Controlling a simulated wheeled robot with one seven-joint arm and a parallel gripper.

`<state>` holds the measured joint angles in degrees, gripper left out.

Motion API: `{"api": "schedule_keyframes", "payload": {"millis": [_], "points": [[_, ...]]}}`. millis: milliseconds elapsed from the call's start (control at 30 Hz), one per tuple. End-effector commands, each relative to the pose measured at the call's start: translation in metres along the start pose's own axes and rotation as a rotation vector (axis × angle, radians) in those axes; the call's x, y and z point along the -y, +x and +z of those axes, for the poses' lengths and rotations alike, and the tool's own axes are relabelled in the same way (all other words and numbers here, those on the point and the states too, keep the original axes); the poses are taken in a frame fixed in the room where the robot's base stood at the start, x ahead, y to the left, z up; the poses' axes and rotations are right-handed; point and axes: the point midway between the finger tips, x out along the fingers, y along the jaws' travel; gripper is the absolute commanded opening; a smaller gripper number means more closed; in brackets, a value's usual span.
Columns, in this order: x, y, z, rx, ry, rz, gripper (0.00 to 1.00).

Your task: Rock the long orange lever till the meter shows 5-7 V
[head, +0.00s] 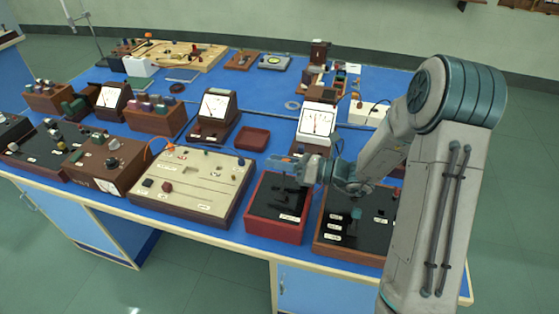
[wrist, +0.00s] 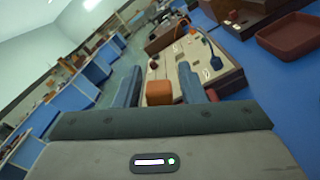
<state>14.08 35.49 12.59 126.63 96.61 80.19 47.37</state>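An orange block-like end (wrist: 159,93), which looks like the end of the orange lever, lies between the two fingers of my gripper (wrist: 158,84) in the wrist view. A gap shows on each side of it, so the fingers are open around it. In the head view my gripper (head: 282,162) is above the back of a red box with a black top (head: 290,232), pointing left. The lever's lower part is hard to make out there. A meter with a white face and red needle (head: 317,123) stands behind my gripper; its scale is too small to read.
A cream panel (head: 215,185) is left of the red box. A dark-topped board (head: 340,243) is right of it, partly behind my arm. A second meter (head: 215,104) and a dark red tray (head: 252,139) stand behind. Blue bench surface is free around the tray.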

Motion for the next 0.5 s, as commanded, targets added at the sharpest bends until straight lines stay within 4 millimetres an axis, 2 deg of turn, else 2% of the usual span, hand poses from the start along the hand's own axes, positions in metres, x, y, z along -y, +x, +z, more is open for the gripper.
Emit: {"api": "schedule_keyframes", "payload": {"millis": [333,500], "points": [[0.001,-0.003,0.0,0.002,0.0,-0.002,0.42],[0.001,-0.023,0.0,0.003,-0.001,-0.005,0.42]]}}
